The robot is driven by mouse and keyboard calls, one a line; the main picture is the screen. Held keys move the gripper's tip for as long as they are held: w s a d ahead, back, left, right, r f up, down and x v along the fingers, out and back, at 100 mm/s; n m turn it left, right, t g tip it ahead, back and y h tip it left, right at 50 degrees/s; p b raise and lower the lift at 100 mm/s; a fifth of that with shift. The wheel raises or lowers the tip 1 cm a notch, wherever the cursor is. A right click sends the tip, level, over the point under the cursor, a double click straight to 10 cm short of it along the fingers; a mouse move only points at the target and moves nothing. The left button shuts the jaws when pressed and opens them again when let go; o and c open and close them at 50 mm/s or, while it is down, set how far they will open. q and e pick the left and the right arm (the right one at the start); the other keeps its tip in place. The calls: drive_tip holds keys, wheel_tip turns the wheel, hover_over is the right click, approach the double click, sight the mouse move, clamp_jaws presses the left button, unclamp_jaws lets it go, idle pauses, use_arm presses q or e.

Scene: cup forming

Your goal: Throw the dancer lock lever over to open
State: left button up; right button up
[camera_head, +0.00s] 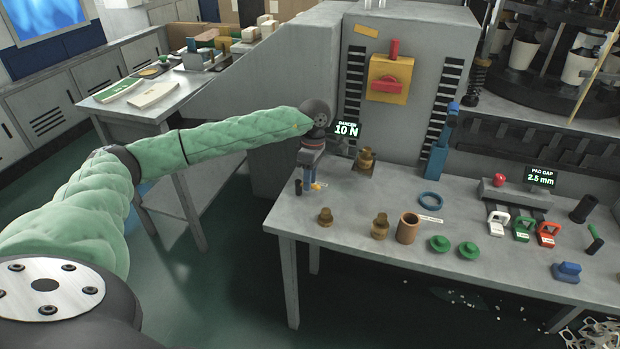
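A small dark display (346,130) reads "DANCER 10 N" on the workbench beside the grey machine housing. My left arm, in a green padded sleeve, reaches in from the left to the bench's left end. My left gripper (311,182) points down there, just left of and in front of the display. Small blue and yellow parts show at its fingertips; I cannot tell whether they belong to the lock lever. The dancer lock lever is not clearly visible and may be hidden by the gripper. The finger opening is too small to read. My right gripper is not in view.
Brass fittings (380,227), a brown cup (408,228), green discs (468,250) and a blue ring (430,200) stand on the grey bench (345,237). A yellow plate with a red handle (386,84) is on the housing. A blue upright (437,155) stands behind.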

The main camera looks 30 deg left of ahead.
use_arm(q)
drive_tip(key=shift+r, duration=0.1)
